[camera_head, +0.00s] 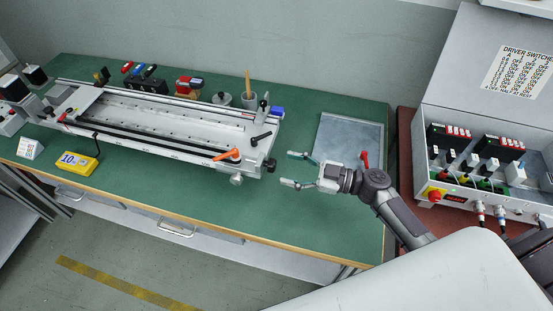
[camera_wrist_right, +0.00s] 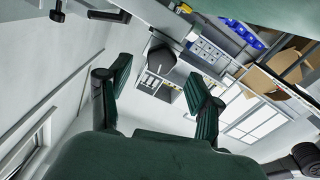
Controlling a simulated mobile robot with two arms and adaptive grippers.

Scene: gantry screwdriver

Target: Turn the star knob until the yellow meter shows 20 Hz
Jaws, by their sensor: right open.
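The yellow meter (camera_head: 76,162) sits at the front left of the green bench, and its display appears to read 10. A small black knob (camera_head: 270,165) is at the right end of the gantry rail; I take it as the star knob, though its shape is too small to be sure. My right gripper (camera_head: 288,168) is open and empty, just right of that knob and apart from it, with its fingers pointing left. A dark knob (camera_wrist_right: 57,12) shows at the top left there. My left gripper is not in view.
The gantry (camera_head: 150,130) spans the bench, with an orange lever (camera_head: 227,155) and a black lever (camera_head: 261,138) near its right end. A grey plate (camera_head: 349,140) lies behind my right gripper. An open driver box (camera_head: 455,196) stands at the right. The bench front is clear.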

